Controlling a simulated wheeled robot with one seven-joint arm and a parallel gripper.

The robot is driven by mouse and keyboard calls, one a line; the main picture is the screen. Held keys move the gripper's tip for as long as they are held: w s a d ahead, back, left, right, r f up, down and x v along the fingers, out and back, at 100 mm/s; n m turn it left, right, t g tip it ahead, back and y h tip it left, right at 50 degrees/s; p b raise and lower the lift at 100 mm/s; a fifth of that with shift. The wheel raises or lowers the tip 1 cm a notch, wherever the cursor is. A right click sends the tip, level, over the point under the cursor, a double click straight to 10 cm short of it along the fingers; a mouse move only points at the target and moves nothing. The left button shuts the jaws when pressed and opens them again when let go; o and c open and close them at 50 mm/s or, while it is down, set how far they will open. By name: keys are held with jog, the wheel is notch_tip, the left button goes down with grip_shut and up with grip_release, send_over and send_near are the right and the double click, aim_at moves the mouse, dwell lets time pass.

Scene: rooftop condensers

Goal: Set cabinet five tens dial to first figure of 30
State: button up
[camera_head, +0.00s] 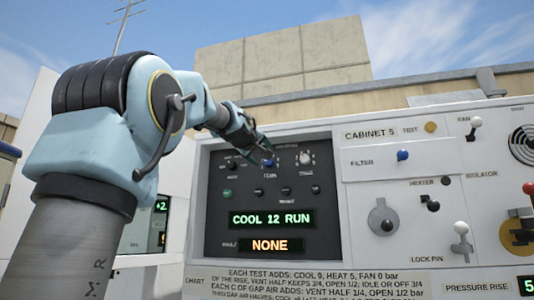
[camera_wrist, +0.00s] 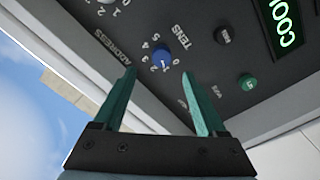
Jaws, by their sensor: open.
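The tens dial is a blue knob (camera_head: 268,162) in the top row of the dark panel of cabinet five. In the wrist view the blue knob (camera_wrist: 160,57) has "TENS" printed beside it and small white figures around it. A white mark shows on it, but I cannot tell surely which figure it points to. My gripper (camera_wrist: 159,73) is open, its two teal fingers spread, with the knob seen between and just beyond the tips. In the head view my gripper (camera_head: 257,150) is just above the blue knob. A display (camera_head: 271,219) reads "COOL 12 RUN".
A black knob (camera_head: 232,166) and a white knob (camera_head: 305,158) flank the blue one. Several small buttons, one a green button (camera_head: 227,193), sit below. A fault display (camera_head: 270,245) reads "NONE". Switches and levers fill the white panel (camera_head: 350,185) at right.

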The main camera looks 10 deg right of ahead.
aim_at(268, 161)
jog(key=p+x, duration=0.2)
jog(key=x, duration=0.4)
jog(key=shift+w+d+p, duration=0.15)
jog(key=shift+w+p, duration=0.25)
jog(key=shift+s, duration=0.1)
grip_shut()
